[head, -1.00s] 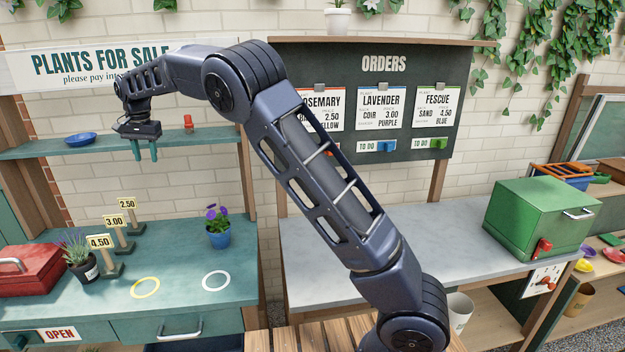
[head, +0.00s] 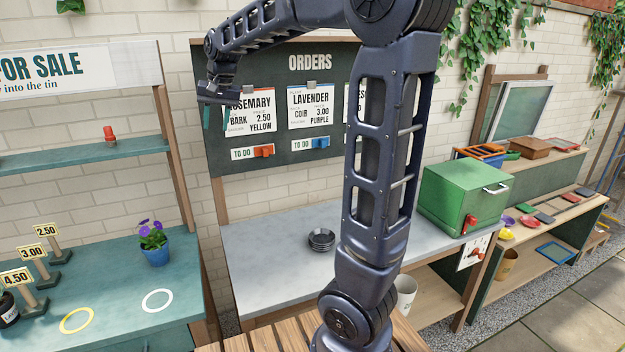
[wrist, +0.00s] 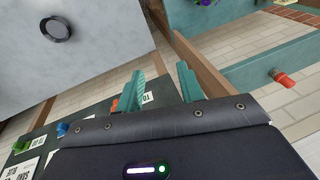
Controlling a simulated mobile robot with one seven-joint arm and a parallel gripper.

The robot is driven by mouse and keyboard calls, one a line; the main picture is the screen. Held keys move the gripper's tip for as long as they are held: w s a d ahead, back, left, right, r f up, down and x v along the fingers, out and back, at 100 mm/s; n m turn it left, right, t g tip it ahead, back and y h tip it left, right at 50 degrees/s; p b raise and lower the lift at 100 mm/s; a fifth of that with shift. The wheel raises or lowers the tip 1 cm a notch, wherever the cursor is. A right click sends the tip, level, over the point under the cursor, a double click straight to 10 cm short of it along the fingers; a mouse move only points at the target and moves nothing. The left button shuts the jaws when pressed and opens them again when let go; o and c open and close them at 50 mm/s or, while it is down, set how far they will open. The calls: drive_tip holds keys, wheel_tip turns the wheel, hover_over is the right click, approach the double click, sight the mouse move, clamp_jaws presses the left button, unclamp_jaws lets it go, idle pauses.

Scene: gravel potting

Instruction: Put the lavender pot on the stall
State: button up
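My gripper (head: 216,116) is in front of the orders board, left of its middle, with its teal fingers apart and nothing between them. In the wrist view its fingers (wrist: 162,88) also stand apart and empty. The teal stall (head: 110,285) is at the left of the head view. A dark pot (head: 8,310) is cut off by the left edge there; its plant is out of view now. A blue pot (head: 155,253) with purple flowers stands upright on the stall, behind the white ring (head: 157,300). The yellow ring (head: 76,320) is bare.
Price signs (head: 32,262) stand left on the stall. A shelf (head: 80,157) with a red object (head: 109,134) overhangs the stall.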

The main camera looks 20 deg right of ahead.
drive_tip(key=s+d+f, duration=0.3)
drive_tip(key=s+d, duration=0.3)
drive_tip(key=s, duration=0.2)
drive_tip(key=s+d+f+t+h, duration=0.1)
drive_tip(key=s+d+f, duration=0.3)
drive_tip(key=s, duration=0.5)
drive_tip(key=s+d+f+n+t+h, duration=0.1)
drive_tip(key=s+d+f, duration=0.2)
drive_tip(key=s+d, duration=0.6)
drive_tip(key=shift+f, duration=0.25)
